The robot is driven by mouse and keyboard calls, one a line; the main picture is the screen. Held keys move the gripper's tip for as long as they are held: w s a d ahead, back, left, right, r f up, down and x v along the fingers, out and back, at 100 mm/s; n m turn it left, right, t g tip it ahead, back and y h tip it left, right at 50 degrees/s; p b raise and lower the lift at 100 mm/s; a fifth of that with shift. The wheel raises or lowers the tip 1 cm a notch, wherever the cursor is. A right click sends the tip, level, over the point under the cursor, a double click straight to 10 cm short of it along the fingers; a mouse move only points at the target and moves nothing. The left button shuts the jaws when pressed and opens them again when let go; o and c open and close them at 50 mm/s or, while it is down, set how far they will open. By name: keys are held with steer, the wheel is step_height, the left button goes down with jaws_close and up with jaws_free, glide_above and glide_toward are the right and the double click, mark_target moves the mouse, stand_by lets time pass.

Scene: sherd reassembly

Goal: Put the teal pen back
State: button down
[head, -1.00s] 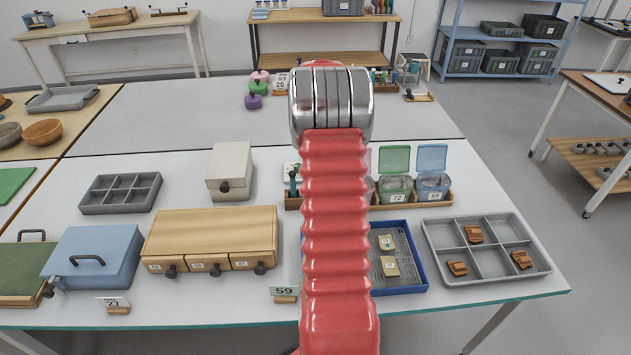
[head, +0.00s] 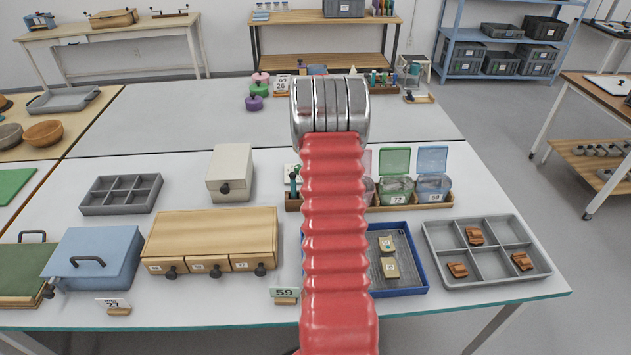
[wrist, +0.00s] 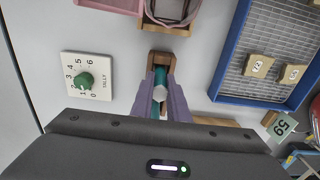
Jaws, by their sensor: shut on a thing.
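In the wrist view my gripper (wrist: 161,80) has two purple fingers closed on the teal pen (wrist: 158,106). A small brown wooden block (wrist: 163,57) with a dark top shows at the fingertips, beyond the pen. I cannot tell whether the pen's far end touches it or enters it.
A white tally dial (wrist: 86,79) with a green knob is left of the fingers. A blue-rimmed tray (wrist: 228,52) with tags is to the right. A pink box (wrist: 108,5) and a wooden rack (wrist: 166,27) are beyond. A 59 sign (head: 284,292) stands at the front edge.

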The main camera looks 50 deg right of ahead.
steer(key=shift+f, duration=0.4)
steer(key=c, duration=1.7)
jaws_free()
step_height(320, 180, up, 13)
steer(key=shift+f, duration=0.1)
